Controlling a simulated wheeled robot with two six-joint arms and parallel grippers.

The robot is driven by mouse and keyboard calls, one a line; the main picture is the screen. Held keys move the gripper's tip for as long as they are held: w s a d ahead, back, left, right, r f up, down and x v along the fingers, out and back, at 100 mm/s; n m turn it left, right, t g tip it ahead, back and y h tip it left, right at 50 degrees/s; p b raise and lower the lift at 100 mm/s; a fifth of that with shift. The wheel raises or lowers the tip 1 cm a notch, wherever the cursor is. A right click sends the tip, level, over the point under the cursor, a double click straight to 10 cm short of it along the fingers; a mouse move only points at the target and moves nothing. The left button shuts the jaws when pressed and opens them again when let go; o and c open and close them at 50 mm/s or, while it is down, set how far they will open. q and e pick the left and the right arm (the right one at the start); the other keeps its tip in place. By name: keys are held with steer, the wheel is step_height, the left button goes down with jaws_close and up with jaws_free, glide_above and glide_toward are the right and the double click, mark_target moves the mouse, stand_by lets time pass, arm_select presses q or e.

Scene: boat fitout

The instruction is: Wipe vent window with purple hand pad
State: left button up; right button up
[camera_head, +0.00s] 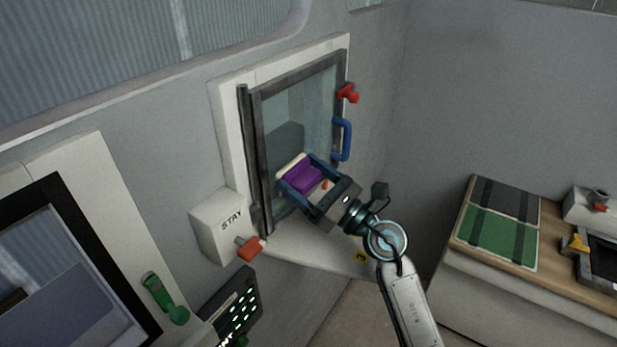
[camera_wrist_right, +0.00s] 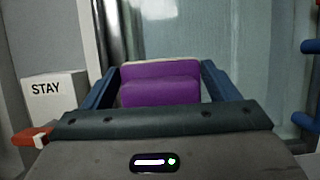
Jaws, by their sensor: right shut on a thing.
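The vent window (camera_head: 298,110) is a glass pane in a dark frame with a white surround, on the wall at the centre of the head view. Its glass also fills the upper part of the right wrist view (camera_wrist_right: 240,45). My right gripper (camera_head: 304,176) is shut on the purple hand pad (camera_head: 301,180), which has a pale edge on its far side. In the right wrist view the pad (camera_wrist_right: 160,85) sits between the blue fingers, in front of the lower glass. I cannot tell whether it touches the pane. My left gripper is out of view.
A blue handle (camera_head: 342,139) and a red knob (camera_head: 348,93) are on the window's right side. A white STAY box (camera_head: 225,226) with a red lever (camera_head: 249,248) stands at its lower left. A counter (camera_head: 560,285) with a green mat (camera_head: 497,237) is at right.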

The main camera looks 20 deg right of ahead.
mark_target(310, 166)
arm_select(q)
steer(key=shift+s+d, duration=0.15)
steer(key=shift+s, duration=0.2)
arm_select(e)
steer(key=shift+w+a, duration=0.55)
steer(key=shift+w, duration=0.2)
stand_by(0.3)
steer(key=shift+d, duration=0.1)
steer(key=shift+w+d+f+b, duration=0.1)
steer(key=shift+w+d+b, duration=0.5)
steer(key=shift+w+d, duration=0.55)
steer(key=shift+d, duration=0.4)
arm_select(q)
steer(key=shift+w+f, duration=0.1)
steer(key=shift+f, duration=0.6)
arm_select(e)
steer(key=shift+w+a, duration=0.1)
